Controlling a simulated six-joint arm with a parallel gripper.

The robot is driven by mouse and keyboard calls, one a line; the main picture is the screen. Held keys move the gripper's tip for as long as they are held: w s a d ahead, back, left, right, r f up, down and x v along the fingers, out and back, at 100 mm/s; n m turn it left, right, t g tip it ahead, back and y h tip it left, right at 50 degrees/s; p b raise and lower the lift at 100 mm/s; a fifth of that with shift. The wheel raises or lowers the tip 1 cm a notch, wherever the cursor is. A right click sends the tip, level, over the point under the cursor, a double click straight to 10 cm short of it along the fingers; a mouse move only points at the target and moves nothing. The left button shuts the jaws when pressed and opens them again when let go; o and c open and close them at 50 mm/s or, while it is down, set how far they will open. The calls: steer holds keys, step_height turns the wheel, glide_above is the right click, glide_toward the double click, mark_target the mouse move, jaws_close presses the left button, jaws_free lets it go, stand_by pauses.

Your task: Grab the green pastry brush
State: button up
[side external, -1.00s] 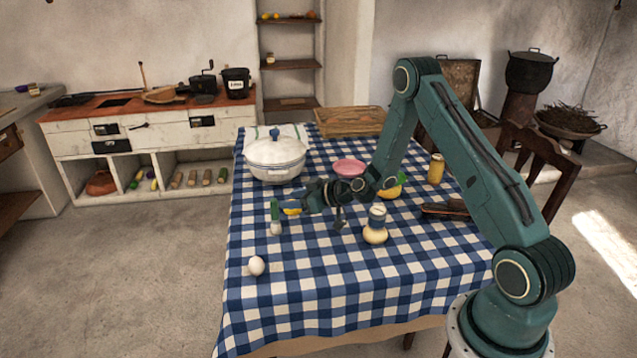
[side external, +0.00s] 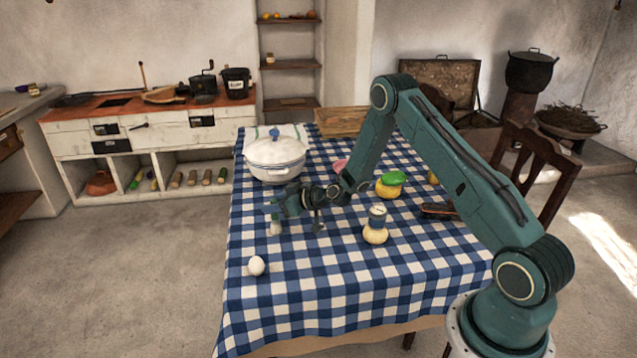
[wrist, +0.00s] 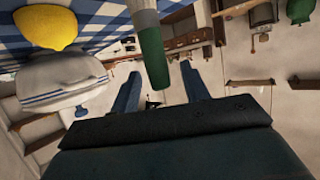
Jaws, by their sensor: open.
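The green pastry brush (side external: 275,227) stands upright on the checked tablecloth, pale end down and green handle up, near the table's left edge. My gripper (side external: 278,205) is at the handle's height, partly covering it from the side. In the wrist view the brush's green handle (wrist: 153,55) hangs into the space between the two open fingers of my gripper (wrist: 161,72). It appears nearer the left finger, and I cannot tell whether it touches. The fingers are not closed on it.
A white lidded pot (side external: 276,160) stands just behind my gripper. A lemon (wrist: 48,30) lies near the brush.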

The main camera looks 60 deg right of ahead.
steer(key=shift+x, duration=1.2)
jaws_close()
